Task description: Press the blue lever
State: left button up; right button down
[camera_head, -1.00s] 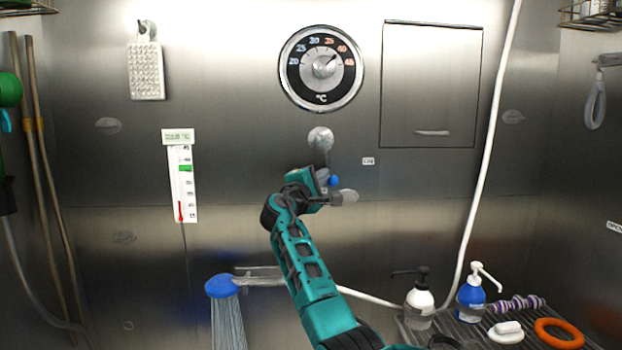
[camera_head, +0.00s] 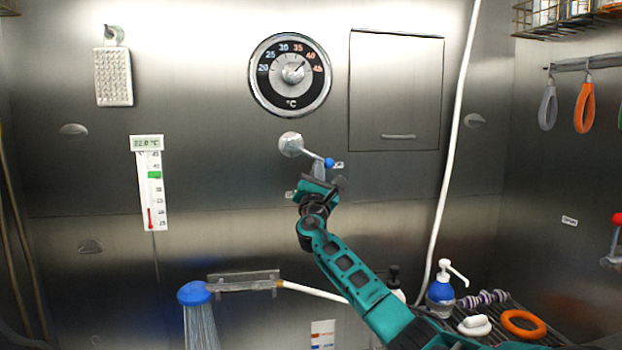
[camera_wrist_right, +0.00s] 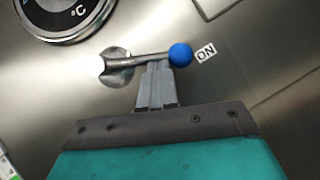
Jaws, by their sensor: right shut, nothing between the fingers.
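The blue lever is a metal rod on a round wall pivot (camera_head: 290,145), with a blue ball (camera_head: 329,163) at its end. It points right and slightly down in the head view, its ball beside a small ON label (camera_wrist_right: 206,53). In the right wrist view the blue ball (camera_wrist_right: 180,55) is right of the fingertips. My right gripper (camera_head: 318,172) is shut and empty, its fingertips (camera_wrist_right: 155,66) just under the rod near the ball, seemingly touching it. The dial (camera_head: 290,75) above has its needle near 40. My left gripper is not in view.
A blue shower head (camera_head: 194,293) sprays water at lower left. A thermometer strip (camera_head: 152,190) hangs on the wall, its red column low and its green marker higher. A blue pump bottle (camera_head: 440,297) and an orange ring (camera_head: 523,323) are at lower right. A white hose (camera_head: 452,160) runs down the wall.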

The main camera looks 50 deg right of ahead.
jog(key=shift+s+d+r+n+t+y, duration=0.25)
jog(key=shift+r+n+t+y, duration=0.15)
jog(key=shift+n+t, duration=0.45)
jog(key=shift+s+d+r+n+t+y, duration=0.1)
jog(key=shift+d+r+n+t+y, duration=0.25)
jog(key=shift+n, duration=0.8)
jog(key=shift+a+f, duration=0.1)
jog(key=shift+a, duration=0.05)
jog(key=s+a+f+p, duration=0.2)
jog(key=s+a+p, duration=0.1)
jog(key=s+a, duration=0.8)
jog(key=shift+a+f+p, duration=0.35)
jog(key=shift+a, duration=0.2)
jog(key=shift+w, duration=0.15)
